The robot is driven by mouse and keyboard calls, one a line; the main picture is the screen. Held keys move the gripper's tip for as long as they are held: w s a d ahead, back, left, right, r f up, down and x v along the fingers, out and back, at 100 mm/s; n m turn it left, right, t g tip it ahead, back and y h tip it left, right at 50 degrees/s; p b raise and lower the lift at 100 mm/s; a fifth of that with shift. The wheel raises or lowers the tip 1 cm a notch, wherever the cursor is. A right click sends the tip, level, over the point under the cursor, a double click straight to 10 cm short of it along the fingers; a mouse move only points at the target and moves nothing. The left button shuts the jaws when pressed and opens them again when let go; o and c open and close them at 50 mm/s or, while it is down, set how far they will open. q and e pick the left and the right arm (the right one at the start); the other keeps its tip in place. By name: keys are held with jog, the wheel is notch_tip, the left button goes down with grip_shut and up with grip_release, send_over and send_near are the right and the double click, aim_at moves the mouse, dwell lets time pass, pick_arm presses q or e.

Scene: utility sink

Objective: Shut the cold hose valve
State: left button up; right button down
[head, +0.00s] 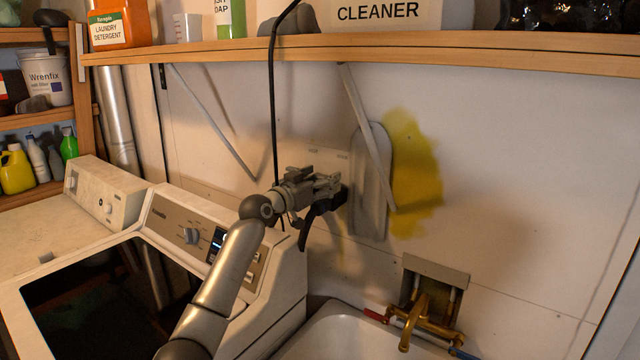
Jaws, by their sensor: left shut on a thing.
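My left gripper (338,192) reaches in from the lower left to the wall above the washer's right end. It is in front of a pale wall panel or box (318,155), of which only the upper part shows. The gripper is shut on a small part there, which its fingers and wrist hide. The place fits the cold hose valve, but I cannot make out its handle or how it is turned. My right gripper is not in view.
A shelf (400,48) with a diagonal brace (368,135) overhangs the work area. A black cord (271,90) hangs beside my wrist. A grey board (372,185) is just right of the gripper. The washer (285,285), sink (345,335) and brass faucet (428,315) are below.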

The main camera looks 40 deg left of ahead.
pick_arm(q)
jog(key=shift+f, duration=0.25)
jog(key=o, duration=0.8)
jog(key=shift+c, duration=0.2)
jog(key=shift+o, duration=1.3)
jog(key=shift+w, duration=0.25)
jog(key=shift+s+r, duration=0.1)
jog(key=shift+r, duration=0.05)
